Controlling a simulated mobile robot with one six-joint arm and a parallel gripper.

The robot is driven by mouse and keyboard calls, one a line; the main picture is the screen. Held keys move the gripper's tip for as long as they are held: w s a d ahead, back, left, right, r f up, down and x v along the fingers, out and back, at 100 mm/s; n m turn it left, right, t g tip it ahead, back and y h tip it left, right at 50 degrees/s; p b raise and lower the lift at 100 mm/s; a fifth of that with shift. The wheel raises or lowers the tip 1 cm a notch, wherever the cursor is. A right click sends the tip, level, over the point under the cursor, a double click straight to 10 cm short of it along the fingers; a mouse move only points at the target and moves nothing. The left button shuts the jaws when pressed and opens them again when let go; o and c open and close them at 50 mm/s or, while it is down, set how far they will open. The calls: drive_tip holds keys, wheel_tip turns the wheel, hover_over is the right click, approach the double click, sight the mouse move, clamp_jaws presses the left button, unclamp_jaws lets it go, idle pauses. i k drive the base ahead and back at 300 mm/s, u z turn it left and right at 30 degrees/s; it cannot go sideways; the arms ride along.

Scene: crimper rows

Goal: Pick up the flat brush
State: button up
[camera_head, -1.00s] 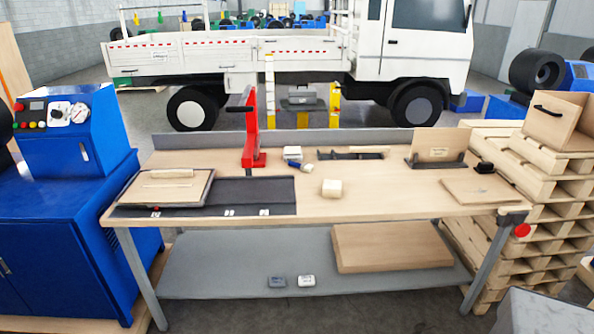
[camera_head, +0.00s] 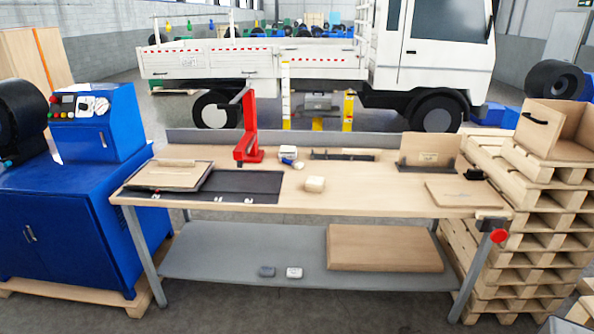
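I cannot make out a flat brush for certain in the head view. A small white and blue thing (camera_head: 288,153) lies near the back middle of the workbench (camera_head: 370,199), too small to name. A dark rack or strip (camera_head: 342,155) lies along the back edge. My gripper is not in view.
A red press-like stand (camera_head: 247,135) rises at the bench back. A dark mat (camera_head: 245,186) and a framed board (camera_head: 168,176) are left. A blue machine (camera_head: 70,205) stands left; stacked pallets (camera_head: 545,215) stand right. The front right-middle benchtop is clear.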

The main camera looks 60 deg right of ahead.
sight(297, 165)
drive_tip(key=u, duration=0.15)
drive_tip(key=k, duration=0.7)
drive_tip(key=z, duration=0.85)
drive_tip(key=i, duration=1.35)
drive_tip(key=z, duration=0.05)
